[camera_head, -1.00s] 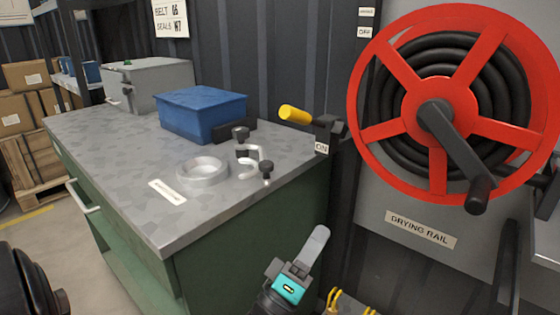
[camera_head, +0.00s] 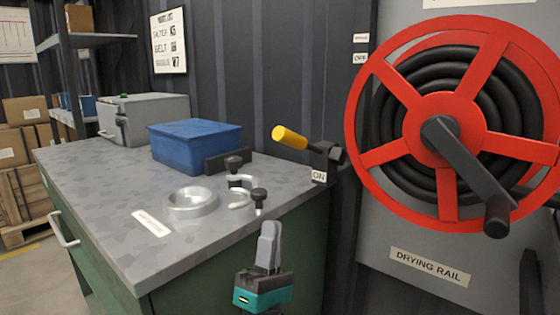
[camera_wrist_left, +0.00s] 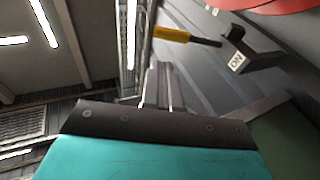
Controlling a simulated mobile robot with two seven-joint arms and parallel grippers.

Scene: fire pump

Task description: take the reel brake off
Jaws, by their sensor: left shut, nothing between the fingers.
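The reel brake lever has a yellow grip (camera_head: 290,138) on a dark arm, with its dark mount (camera_head: 325,156) beside the red hose reel. An ON label (camera_head: 319,176) sits just below the mount. The lever points left, tilted slightly up; it also shows in the left wrist view as a yellow grip (camera_wrist_left: 171,34). The red reel (camera_head: 446,120) carries coiled black hose and a black crank. My left gripper (camera_head: 269,232) is shut and empty, pointing up in front of the bench's right end, below the lever and apart from it. My right gripper is in neither current view.
The grey bench top (camera_head: 100,190) holds a blue bin (camera_head: 195,147), a metal ring (camera_head: 190,201), clamp parts with black knobs (camera_head: 258,195) and a grey box (camera_head: 145,119). The bench's right edge is close behind my left gripper. A drying rail sign (camera_head: 429,266) is at right.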

